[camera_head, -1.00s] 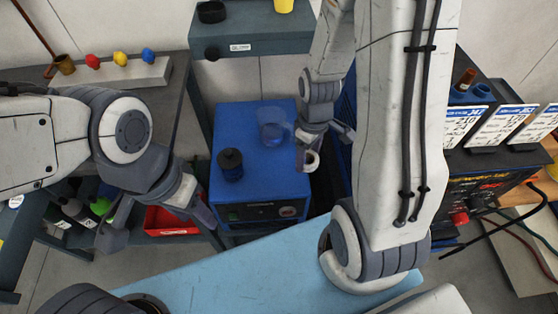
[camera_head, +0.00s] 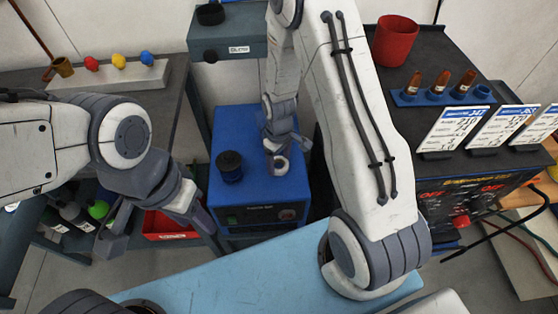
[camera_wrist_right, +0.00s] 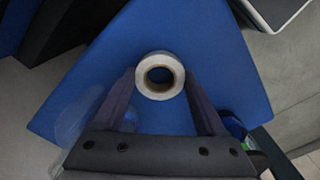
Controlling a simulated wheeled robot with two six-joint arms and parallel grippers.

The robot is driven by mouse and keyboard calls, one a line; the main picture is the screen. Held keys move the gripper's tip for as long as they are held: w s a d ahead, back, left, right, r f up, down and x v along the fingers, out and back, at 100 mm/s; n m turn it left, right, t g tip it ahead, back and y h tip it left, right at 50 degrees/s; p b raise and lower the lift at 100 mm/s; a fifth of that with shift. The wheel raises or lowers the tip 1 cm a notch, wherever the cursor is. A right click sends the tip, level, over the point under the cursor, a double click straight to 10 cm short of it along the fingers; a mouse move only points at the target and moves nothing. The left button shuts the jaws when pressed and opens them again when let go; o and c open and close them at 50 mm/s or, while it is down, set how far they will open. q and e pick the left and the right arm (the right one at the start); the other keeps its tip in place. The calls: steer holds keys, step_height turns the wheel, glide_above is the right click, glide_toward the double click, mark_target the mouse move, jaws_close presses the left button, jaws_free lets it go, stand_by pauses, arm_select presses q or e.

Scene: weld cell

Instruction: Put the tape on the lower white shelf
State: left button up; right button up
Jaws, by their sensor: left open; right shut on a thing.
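The tape is a white roll (camera_head: 281,166) held over the right part of the blue box's top. It also shows in the right wrist view as a ring (camera_wrist_right: 143,79) between the fingertips. My right gripper (camera_head: 279,153) is shut on it; whether the roll touches the box top I cannot tell. My left gripper (camera_head: 158,228) is open and empty, fingers spread in front of the red tray at the left. I cannot make out a lower white shelf in these views.
The blue box (camera_head: 240,190) carries a dark round container (camera_head: 229,166). A faint clear thing (camera_wrist_right: 78,120) shows in the right wrist view. A red cup (camera_head: 396,41) and brown bottles (camera_head: 440,83) stand at right. A red tray (camera_head: 168,224) sits low at left.

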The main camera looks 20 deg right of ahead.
steer(key=shift+f, duration=0.2)
steer(key=o, duration=1.4)
steer(key=shift+r, duration=0.1)
